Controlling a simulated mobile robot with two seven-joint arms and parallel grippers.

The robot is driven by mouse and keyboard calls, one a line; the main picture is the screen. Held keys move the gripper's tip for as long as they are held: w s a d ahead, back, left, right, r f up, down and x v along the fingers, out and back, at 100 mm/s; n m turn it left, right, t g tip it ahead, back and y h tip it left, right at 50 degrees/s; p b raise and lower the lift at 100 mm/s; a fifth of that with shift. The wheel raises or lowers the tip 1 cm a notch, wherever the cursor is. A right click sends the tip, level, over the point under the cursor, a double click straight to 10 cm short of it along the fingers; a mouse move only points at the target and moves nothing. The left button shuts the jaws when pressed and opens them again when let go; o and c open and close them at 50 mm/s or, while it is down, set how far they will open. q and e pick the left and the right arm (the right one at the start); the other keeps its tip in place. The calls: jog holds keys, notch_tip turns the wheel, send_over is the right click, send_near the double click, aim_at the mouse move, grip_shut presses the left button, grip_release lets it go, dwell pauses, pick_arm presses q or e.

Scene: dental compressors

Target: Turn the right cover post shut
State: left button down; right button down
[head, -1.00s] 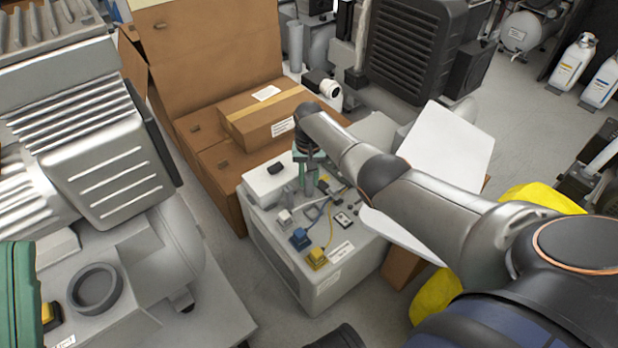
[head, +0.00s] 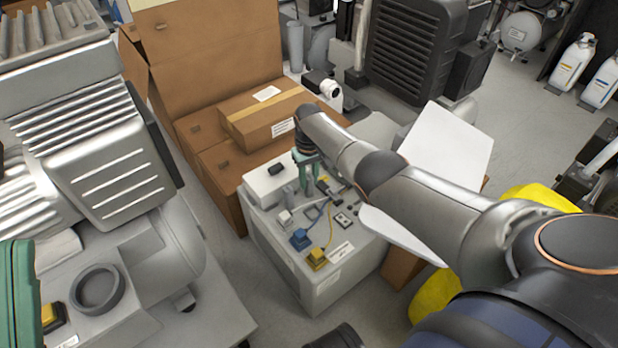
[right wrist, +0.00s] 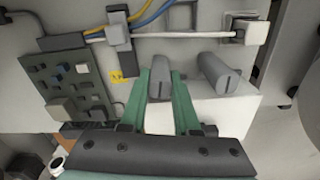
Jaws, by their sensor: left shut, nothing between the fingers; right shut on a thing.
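Two dark grey, slotted posts stand on a white cover block, which shows in the head view (head: 262,186) and the right wrist view (right wrist: 240,112). My right gripper (head: 309,187), with green fingers, points down at the block's right end. In the right wrist view the gripper (right wrist: 161,85) has one finger on each side of the right cover post (right wrist: 160,80), shut on it. The post's slot runs nearly upright in that view. The other post (right wrist: 218,72) stands free beside it and also shows in the head view (head: 277,169). My left gripper is out of view.
Blue and yellow wires (right wrist: 150,18), a white lead and a green board (right wrist: 68,82) lie close to the fingers. Cardboard boxes (head: 262,112) stand behind the cabinet (head: 290,265). A large grey compressor (head: 115,180) fills the left side.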

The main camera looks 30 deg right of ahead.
aim_at(309, 176)
jog(key=shift+n, duration=1.1)
jog(key=c, duration=0.6)
grip_release()
jog(key=shift+c, duration=0.2)
pick_arm(q)
notch_tip(309, 176, up, 10)
jog(key=a+p, duration=0.1)
jog(key=p, duration=0.8)
jog(key=shift+s+t, duration=0.2)
jog(key=shift+t, duration=0.2)
pick_arm(e)
notch_tip(309, 176, up, 12)
jog(key=shift+r, duration=0.25)
